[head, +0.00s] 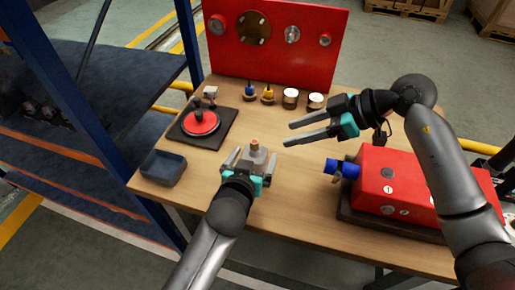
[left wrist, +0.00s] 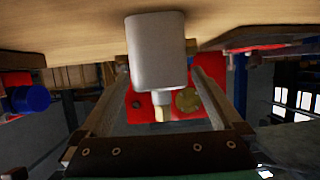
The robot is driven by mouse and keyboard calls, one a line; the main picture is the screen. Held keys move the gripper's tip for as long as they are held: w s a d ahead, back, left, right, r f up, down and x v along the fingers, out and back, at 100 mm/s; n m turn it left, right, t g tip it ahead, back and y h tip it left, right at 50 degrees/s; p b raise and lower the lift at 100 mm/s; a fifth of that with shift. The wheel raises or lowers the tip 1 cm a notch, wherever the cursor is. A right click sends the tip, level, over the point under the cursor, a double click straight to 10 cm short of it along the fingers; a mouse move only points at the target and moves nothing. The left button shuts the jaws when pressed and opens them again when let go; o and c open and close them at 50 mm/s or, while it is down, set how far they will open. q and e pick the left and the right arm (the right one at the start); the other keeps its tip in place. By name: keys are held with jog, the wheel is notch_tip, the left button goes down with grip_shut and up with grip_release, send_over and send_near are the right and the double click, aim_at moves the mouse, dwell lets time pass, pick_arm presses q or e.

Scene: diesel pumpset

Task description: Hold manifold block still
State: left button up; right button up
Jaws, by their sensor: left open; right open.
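The manifold block (head: 259,156) is a small grey block with a brass-coloured fitting (head: 255,145) on it, standing on the wooden table. My left gripper (head: 251,157) is open, with one finger on each side of the block. In the left wrist view the grey block (left wrist: 157,50) shows between the spread fingers (left wrist: 162,85), with gaps visible beside it; that picture looks upside down, with the table at the top. My right gripper (head: 290,133) is open and empty, above the table to the right of and behind the block.
A red panel (head: 275,65) stands at the back, with several small parts and white cups (head: 290,98) before it. A black plate with a red disc (head: 201,123) and a grey bin (head: 163,168) lie left. A red pump unit with a blue end (head: 400,185) stands right.

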aim_at(258, 149)
pick_arm(q)
jog(key=shift+x, duration=2.15)
jog(key=shift+c, duration=0.5)
jog(key=shift+c, duration=0.2)
grip_shut()
dwell(0.8)
